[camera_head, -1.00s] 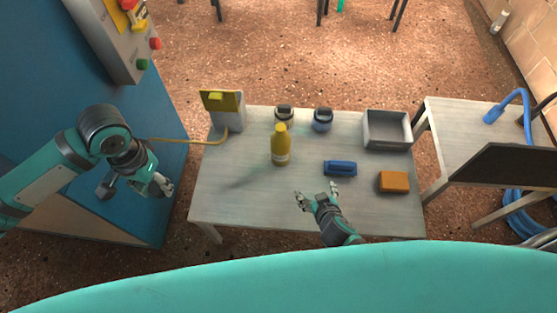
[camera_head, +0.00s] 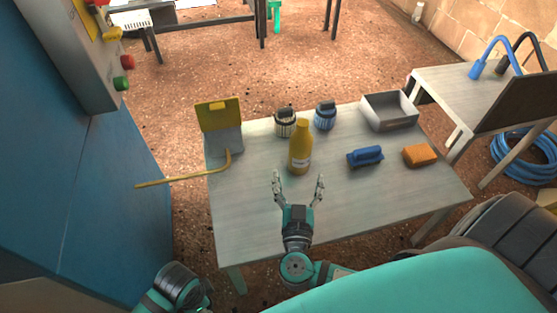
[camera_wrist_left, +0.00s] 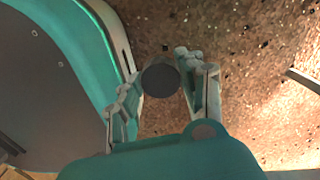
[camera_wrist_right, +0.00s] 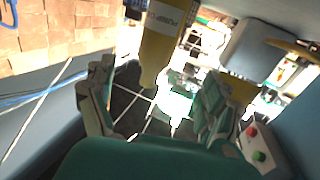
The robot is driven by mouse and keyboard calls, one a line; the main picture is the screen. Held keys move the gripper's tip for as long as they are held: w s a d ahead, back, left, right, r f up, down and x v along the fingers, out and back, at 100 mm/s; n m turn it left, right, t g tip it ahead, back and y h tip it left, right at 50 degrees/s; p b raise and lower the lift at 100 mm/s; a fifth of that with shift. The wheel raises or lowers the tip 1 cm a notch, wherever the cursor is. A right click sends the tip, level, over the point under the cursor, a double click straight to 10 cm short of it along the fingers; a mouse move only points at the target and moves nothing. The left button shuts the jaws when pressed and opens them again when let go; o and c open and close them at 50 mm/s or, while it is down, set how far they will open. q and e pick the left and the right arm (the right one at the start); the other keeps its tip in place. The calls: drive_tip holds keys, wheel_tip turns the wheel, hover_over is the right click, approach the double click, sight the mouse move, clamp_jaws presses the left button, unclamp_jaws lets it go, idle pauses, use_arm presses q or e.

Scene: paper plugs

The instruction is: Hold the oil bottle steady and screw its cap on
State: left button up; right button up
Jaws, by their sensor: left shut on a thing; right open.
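The yellow oil bottle (camera_head: 300,152) stands upright on the grey table, left of its middle. My right gripper (camera_head: 298,182) is open just in front of the bottle, with its fingers apart and nothing held. In the right wrist view the bottle (camera_wrist_right: 161,45) shows upside down, beyond and between the open fingers (camera_wrist_right: 155,95). My left gripper (camera_wrist_left: 165,82) is shut on a dark round cap (camera_wrist_left: 160,80), seen in the left wrist view, away from the bottle. In the head view my left arm is at the bottom left, and its fingertips cannot be made out.
A blue object (camera_head: 365,156), an orange block (camera_head: 420,155) and a grey tray (camera_head: 365,112) lie to the right. A yellow-topped stand (camera_head: 226,141) is at left. The table front is clear.

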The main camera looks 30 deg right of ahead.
sight(301, 151)
use_arm(q)
drive_tip(key=shift+d, duration=0.1)
use_arm(e)
drive_tip(key=shift+d, duration=0.1)
use_arm(q)
drive_tip(key=shift+f+b, duration=0.45)
use_arm(e)
drive_tip(key=x, duration=0.6)
drive_tip(key=shift+w+d, duration=0.2)
drive_tip(key=shift+w, duration=0.1)
use_arm(q)
drive_tip(key=shift+f+b, duration=0.5)
drive_tip(key=shift+f, duration=0.05)
use_arm(e)
drive_tip(key=x, duration=0.5)
drive_tip(key=shift+d+r, duration=0.25)
drive_tip(key=c, duration=1.3)
use_arm(q)
drive_tip(key=shift+r, duration=0.1)
use_arm(e)
drive_tip(key=shift+r, duration=0.15)
